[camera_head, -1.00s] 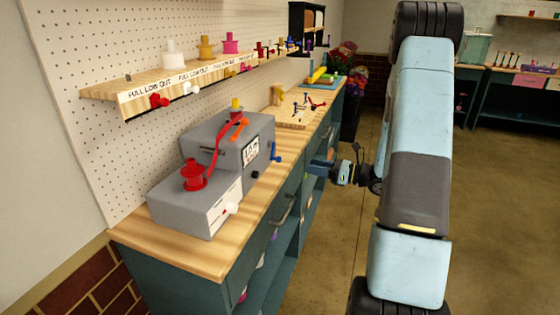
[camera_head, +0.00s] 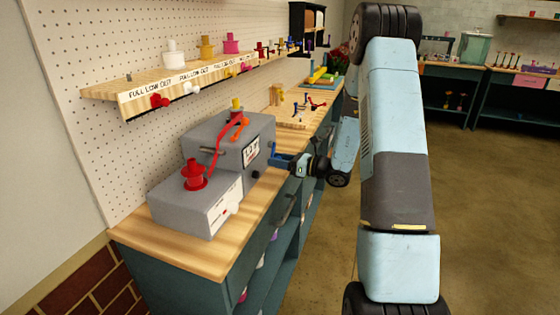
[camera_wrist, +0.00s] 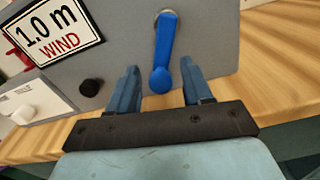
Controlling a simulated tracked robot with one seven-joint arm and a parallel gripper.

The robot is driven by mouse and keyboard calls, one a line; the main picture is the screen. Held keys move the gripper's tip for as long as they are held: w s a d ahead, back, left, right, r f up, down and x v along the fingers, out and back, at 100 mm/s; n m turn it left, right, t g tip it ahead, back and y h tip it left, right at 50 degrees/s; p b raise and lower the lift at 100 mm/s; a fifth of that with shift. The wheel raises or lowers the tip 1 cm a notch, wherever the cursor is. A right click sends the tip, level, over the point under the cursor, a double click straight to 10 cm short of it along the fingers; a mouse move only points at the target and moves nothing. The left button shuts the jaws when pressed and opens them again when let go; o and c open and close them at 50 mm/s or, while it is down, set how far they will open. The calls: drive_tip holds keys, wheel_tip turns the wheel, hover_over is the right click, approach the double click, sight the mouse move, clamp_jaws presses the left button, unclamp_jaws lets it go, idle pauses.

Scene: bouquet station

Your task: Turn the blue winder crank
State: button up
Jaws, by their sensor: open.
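The blue winder crank (camera_wrist: 166,50) is on the side of the grey winder box (camera_wrist: 205,30). In the wrist view its arm hangs down from a round hub, and its knob end lies between my two fingers. My gripper (camera_wrist: 158,85) is open, with one blue finger on each side of the knob and gaps visible. The grey winder (camera_head: 245,132) stands on the wooden bench, with a red strip running between an orange piece and a red spool (camera_head: 194,175).
A label reading "1.0 m WIND" (camera_wrist: 55,32) and a black knob (camera_wrist: 91,87) are on the same winder face. A wooden shelf (camera_head: 140,93) with spools runs above. Small coloured tools (camera_head: 308,108) lie farther along the bench. Floor to the right is open.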

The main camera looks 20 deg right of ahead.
drive_tip(key=shift+w, duration=0.1)
drive_tip(key=shift+c, duration=0.3)
clamp_jaws()
drive_tip(key=shift+d, duration=0.15)
drive_tip(key=shift+a+r, duration=0.1)
drive_tip(key=shift+a, duration=0.2)
drive_tip(key=shift+m, duration=0.3)
